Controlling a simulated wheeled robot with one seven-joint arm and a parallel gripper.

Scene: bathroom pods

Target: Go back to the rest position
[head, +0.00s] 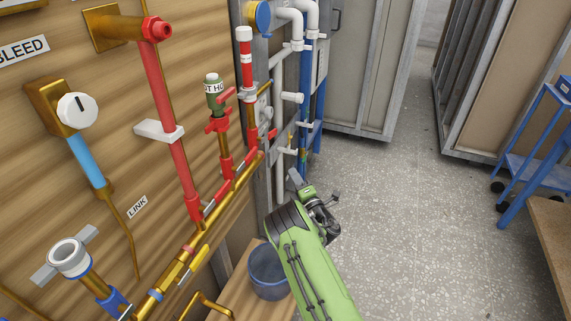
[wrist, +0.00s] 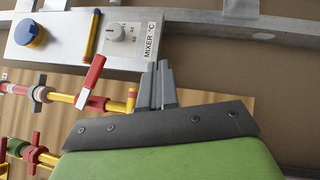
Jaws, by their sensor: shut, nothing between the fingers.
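My green arm reaches up from the bottom middle of the head view, beside the pipe wall. My gripper (head: 295,180) is at its far end, with the grey fingers small and partly hidden by the wrist. In the wrist view the grey fingers of my gripper (wrist: 160,82) are together with nothing between them. They show in front of the lower edge of a metal panel (wrist: 75,58) labelled "MIXER °C". I cannot tell whether they touch anything.
The wooden pipe wall (head: 60,190) fills the left. A dark bucket (head: 268,272) stands close beside my arm. The mixer panel has a grey knob (wrist: 116,33); a red valve handle (wrist: 91,82) is below. Speckled floor (head: 420,220) is open right, before a blue cart (head: 530,160).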

